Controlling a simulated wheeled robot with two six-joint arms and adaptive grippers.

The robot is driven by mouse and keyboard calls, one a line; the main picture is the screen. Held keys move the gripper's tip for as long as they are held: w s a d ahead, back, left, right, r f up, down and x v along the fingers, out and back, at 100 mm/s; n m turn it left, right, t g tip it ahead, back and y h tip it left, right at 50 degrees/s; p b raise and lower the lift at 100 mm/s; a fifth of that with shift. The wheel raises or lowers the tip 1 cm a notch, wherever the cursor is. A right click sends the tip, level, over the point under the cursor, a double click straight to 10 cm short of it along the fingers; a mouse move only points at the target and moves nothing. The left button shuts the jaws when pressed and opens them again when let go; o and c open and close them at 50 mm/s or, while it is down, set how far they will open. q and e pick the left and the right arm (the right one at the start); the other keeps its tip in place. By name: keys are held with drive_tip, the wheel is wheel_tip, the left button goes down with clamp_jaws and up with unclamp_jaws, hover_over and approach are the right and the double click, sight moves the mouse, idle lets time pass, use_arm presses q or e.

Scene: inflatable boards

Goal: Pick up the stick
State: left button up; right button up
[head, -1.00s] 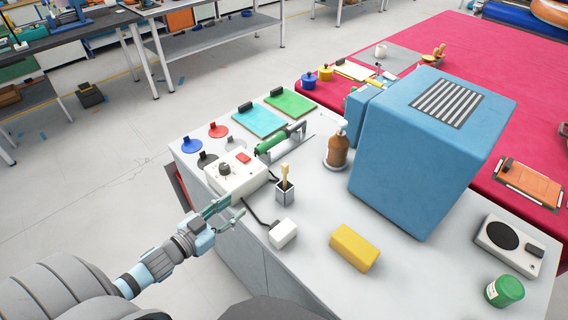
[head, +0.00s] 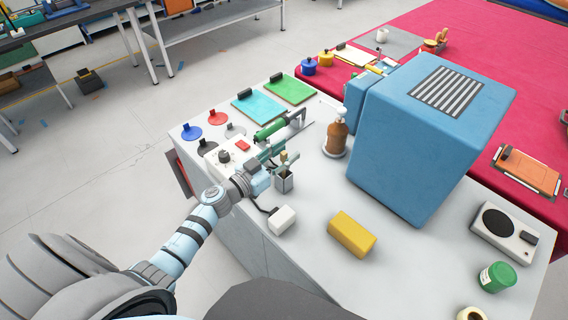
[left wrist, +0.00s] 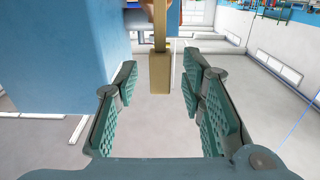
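The stick (left wrist: 160,68) is a tan wooden piece with a thin shaft and a wider block end. In the head view it stands in a small grey cup (head: 284,184), partly hidden by my gripper. My left gripper (head: 285,158) is at the stick, just above the cup. In the left wrist view my left gripper (left wrist: 160,98) has its green ridged fingers spread, with the stick's block end between them and a gap on both sides. My right gripper is not in view.
A white control box (head: 226,158) lies close to my left gripper. A brown pump bottle (head: 336,138) and a large blue box (head: 428,140) stand to the right. A white block (head: 282,220) and a yellow block (head: 352,234) lie nearer, with bare tabletop between them.

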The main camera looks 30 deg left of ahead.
use_arm(q)
drive_tip(key=shift+s, duration=0.1)
drive_tip(key=c, duration=0.9)
drive_tip(key=shift+o, duration=0.2)
